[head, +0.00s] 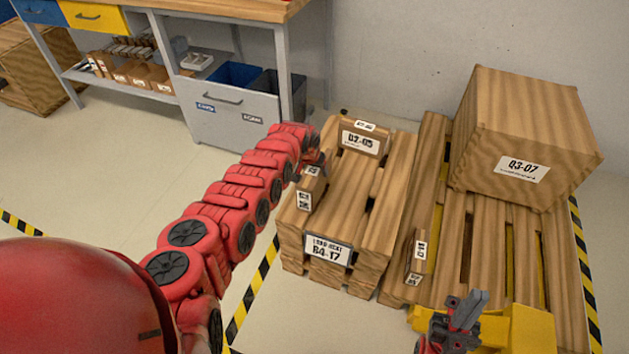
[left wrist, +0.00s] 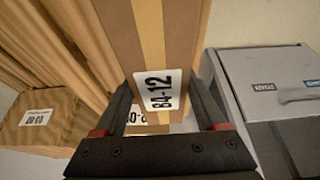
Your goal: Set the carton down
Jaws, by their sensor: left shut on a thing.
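The small brown carton (head: 313,180) is at the left edge of the left pallet stack (head: 375,225) in the head view. In the left wrist view the carton (left wrist: 150,45) has a pale tape stripe and a "B4-12" label. My left gripper (head: 312,163) is shut on it, with a finger on either side (left wrist: 165,115). I cannot tell whether the carton's underside touches the slats. My right gripper (head: 462,312) is low in the head view, in front of the right pallet and away from the carton; its jaw gap is unclear.
A labelled carton (head: 360,138) lies at the back of the left stack. A large carton (head: 525,140) and a small one (head: 419,258) are on the right pallet (head: 500,250). A workbench with a grey cabinet (head: 225,115) stands behind.

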